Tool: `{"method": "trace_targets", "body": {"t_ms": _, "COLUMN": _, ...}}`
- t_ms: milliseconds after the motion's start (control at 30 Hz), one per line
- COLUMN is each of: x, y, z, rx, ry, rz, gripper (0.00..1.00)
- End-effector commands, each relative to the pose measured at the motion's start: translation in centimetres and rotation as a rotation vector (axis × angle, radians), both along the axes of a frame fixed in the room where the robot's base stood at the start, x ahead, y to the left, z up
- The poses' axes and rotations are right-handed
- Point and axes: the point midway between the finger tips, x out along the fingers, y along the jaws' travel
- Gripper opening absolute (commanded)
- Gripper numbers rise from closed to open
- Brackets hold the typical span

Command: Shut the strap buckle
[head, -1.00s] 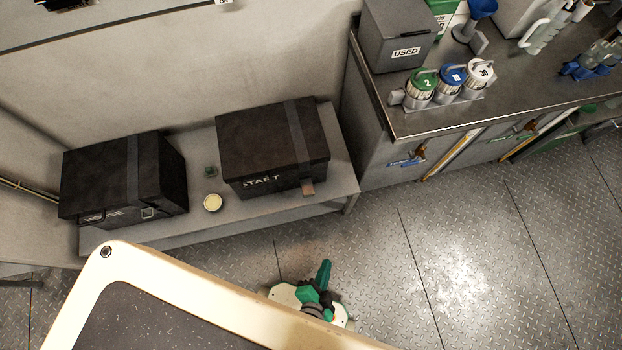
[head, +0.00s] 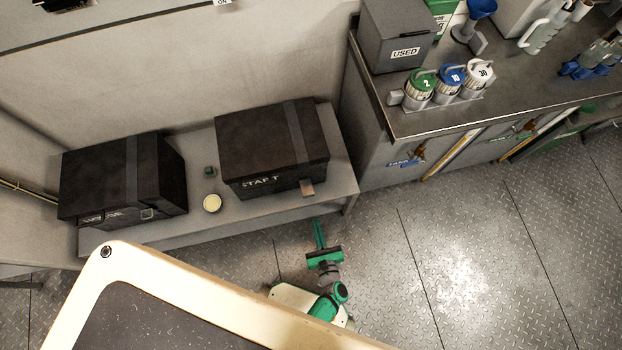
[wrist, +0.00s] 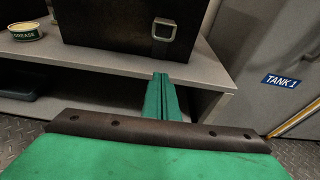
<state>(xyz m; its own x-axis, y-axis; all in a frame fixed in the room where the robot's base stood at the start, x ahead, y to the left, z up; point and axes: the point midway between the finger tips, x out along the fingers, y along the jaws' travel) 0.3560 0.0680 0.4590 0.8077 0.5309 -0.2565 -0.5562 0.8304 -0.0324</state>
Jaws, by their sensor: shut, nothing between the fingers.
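The right black box (head: 262,150), lettered "START", stands on a low grey bench with a grey strap (head: 297,140) over its lid. At the strap's front end a metal buckle (head: 307,187) juts out from the box front. In the wrist view this buckle (wrist: 164,29) is a squarish metal loop, apart from my fingers. My green gripper (head: 316,224) is in front of the bench, below and short of the buckle. In the wrist view its fingers (wrist: 161,76) are together, empty, and point toward the bench edge beneath the buckle.
The left black box (head: 120,175) has its own strap and a buckle (head: 147,213) lying against its front. A grease tin (head: 212,203) and a small dark green item (head: 210,171) sit between the boxes. A cabinet (head: 385,150) stands right of the bench.

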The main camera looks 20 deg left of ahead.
Motion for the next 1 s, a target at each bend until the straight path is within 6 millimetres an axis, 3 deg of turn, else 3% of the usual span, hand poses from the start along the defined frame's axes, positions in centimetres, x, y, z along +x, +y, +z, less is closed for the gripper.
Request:
{"method": "trace_targets", "body": {"t_ms": 367, "x": 0.7, "y": 0.6, "z": -0.3, "rx": -0.003, "ry": 0.001, "rz": 0.001, "gripper": 0.00}}
{"method": "trace_targets", "body": {"t_ms": 700, "x": 5.1, "y": 3.4, "z": -1.7, "rx": -0.003, "ry": 0.000, "rz": 0.003, "gripper": 0.00}}
{"method": "trace_targets", "body": {"t_ms": 1000, "x": 7.9, "y": 5.3, "z": -2.6, "rx": -0.005, "ry": 0.002, "rz": 0.003, "gripper": 0.00}}
